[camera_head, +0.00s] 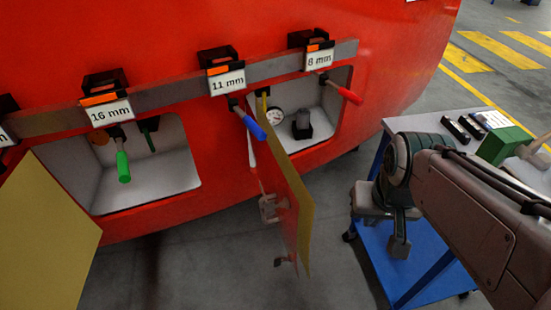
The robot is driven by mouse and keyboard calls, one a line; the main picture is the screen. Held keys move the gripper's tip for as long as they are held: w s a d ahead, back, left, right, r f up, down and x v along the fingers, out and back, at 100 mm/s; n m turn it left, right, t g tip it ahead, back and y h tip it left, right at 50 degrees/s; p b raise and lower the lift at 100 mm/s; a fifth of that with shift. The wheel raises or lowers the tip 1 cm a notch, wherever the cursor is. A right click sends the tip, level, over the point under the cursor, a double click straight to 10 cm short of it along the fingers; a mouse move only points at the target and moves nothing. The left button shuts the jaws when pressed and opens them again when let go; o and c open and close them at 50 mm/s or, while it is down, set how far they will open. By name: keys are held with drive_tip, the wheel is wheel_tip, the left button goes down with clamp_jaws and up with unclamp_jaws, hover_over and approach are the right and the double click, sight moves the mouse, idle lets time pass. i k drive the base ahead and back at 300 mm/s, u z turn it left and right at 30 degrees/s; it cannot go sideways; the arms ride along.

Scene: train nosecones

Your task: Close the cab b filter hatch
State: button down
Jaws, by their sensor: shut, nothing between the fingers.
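An open hatch door (292,195) hangs out from the red nosecone at the left edge of the right-hand opening (325,128). Its outer face is red with a metal latch (270,207), and its inner side is yellow. A round gauge and a dark cylindrical fitting (301,124) show inside that opening. Another yellow panel (45,235) stands open at the far left, beside a second opening (165,185). No cab lettering shows, so I cannot tell which hatch is cab b's. My gripper (386,212) is right of the middle door, apart from it, shut and empty.
A grey rail (170,104) carries tools with green, blue and red handles under size labels. A blue-framed trolley (440,275) stands at right under my arm, with a green box (503,144) on top. Floor shows between door and trolley.

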sight(278, 177)
drive_tip(key=z, duration=0.6)
drive_tip(key=k, duration=0.65)
drive_tip(key=u, duration=0.25)
drive_tip(key=i, duration=0.25)
drive_tip(key=z, duration=0.15)
